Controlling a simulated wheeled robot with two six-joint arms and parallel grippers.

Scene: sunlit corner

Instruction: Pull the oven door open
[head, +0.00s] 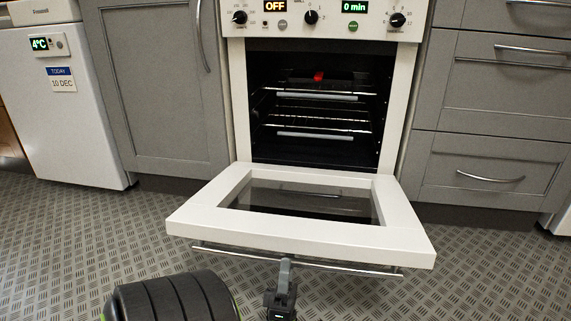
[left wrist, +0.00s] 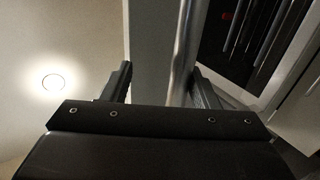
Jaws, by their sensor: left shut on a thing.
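The white oven (head: 320,24) stands in the middle of the head view. Its door (head: 190,208) is swung far down, nearly level, with its glass pane (head: 300,200) facing up. The steel handle bar (head: 360,268) runs along the door's outer edge. My left gripper (head: 284,268) is at the middle of this bar and shut on it. In the left wrist view the handle (left wrist: 183,55) passes between the two fingers (left wrist: 160,88). My right gripper is not in view.
The oven cavity is open, with wire racks (head: 315,122) and a small red thing (head: 318,76) inside. Grey cabinets (head: 160,90) and drawers (head: 490,180) flank the oven. A white fridge (head: 75,130) stands at the left. The patterned floor (head: 70,240) is clear around the door.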

